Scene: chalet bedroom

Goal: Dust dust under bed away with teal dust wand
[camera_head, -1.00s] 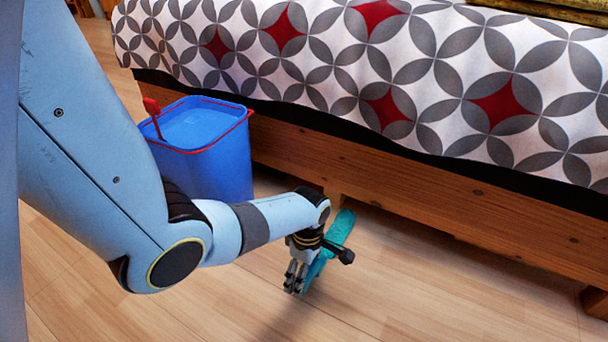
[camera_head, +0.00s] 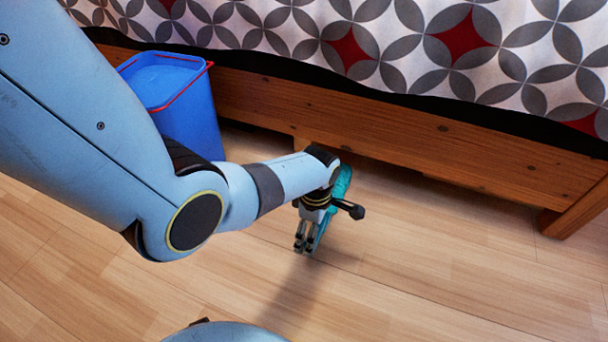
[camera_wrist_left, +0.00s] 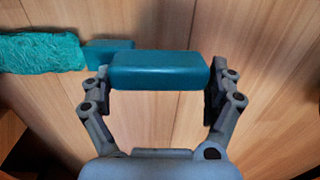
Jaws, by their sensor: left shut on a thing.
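The teal dust wand (camera_head: 340,187) is in my left gripper (camera_head: 305,246), low over the wooden floor in front of the bed. In the left wrist view, my left gripper (camera_wrist_left: 160,78) is shut on the wand's smooth handle (camera_wrist_left: 158,70); its fluffy head (camera_wrist_left: 40,53) reaches to the left. In the head view the wand's head points toward the gap under the bed (camera_head: 400,140). No dust can be made out; the floor deep under the bed is hidden by the wooden side board. My right gripper is out of view.
A blue bin (camera_head: 190,120) with a red rim stands against the bed, behind my left arm. A wooden bed leg (camera_head: 573,210) stands at the right. The floor (camera_head: 430,270) in front of the bed is clear.

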